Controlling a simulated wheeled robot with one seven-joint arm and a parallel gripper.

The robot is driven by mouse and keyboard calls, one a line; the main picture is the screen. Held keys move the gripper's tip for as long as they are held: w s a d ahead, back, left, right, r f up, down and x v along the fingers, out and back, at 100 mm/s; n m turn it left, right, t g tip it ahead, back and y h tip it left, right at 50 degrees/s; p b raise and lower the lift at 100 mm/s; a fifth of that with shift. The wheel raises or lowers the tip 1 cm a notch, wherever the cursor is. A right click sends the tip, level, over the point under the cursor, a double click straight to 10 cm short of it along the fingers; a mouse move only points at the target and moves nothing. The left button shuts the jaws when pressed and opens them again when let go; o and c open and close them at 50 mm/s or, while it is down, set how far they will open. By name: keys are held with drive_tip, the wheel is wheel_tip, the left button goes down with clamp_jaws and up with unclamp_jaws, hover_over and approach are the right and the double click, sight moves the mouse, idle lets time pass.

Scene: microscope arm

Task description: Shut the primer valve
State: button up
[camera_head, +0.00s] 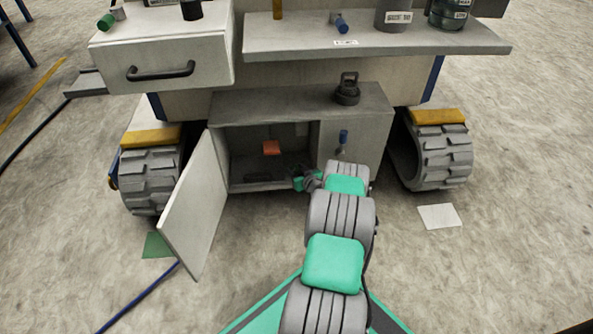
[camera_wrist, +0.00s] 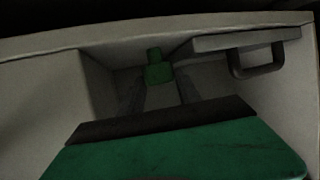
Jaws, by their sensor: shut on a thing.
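No label in view names the primer valve. In the wrist view, a small green handle-like piece (camera_wrist: 158,72) sits between the far ends of my gripper's (camera_wrist: 158,90) two dark fingers, which are shut on it. I cannot tell whether it is the primer valve. In the head view, my gripper (camera_head: 301,172) is at the open front of the low cabinet (camera_head: 240,106), near its right side, and partly hidden by my arm. A blue-handled valve-like part (camera_head: 343,137) is on the cabinet's right front panel, just above my arm.
The cabinet door (camera_head: 200,205) stands open to the left. An orange block (camera_head: 271,147) is inside the cabinet. A dark kettle-like item (camera_head: 348,90) stands on top. The drawer (camera_head: 160,62) and shelf (camera_head: 380,38) overhang above. Tracked wheels flank the cabinet.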

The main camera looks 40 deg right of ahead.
clamp_jaws()
drive_tip(key=shift+a+m+h, duration=0.15)
drive_tip(key=shift+m+h, duration=0.15)
drive_tip(key=shift+w+a+m+g+h+p, duration=0.2)
drive_tip(key=shift+m+g+h+p, duration=0.4)
drive_tip(key=shift+m+h, duration=0.3)
drive_tip(key=m+h, duration=0.1)
drive_tip(key=m+g+h, duration=0.1)
drive_tip(key=shift+w+a+f+g+h+b, duration=0.1)
drive_tip(key=shift+w+a+g+h+b, duration=0.05)
drive_tip(key=shift+a+g+h+b, duration=0.2)
drive_tip(key=m+g+h, duration=0.1)
drive_tip(key=m+g, duration=0.1)
drive_tip(key=m+g+h, duration=0.2)
drive_tip(key=m, duration=0.1)
drive_tip(key=shift+w+d+h, duration=0.1)
drive_tip(key=shift+h, duration=0.15)
drive_tip(key=shift+m+g, duration=0.4)
drive_tip(key=shift+g, duration=0.05)
drive_tip(key=o, duration=0.9)
unclamp_jaws()
drive_tip(key=shift+c, duration=0.2)
drive_tip(key=shift+o, duration=1.4)
drive_tip(key=shift+d, duration=0.1)
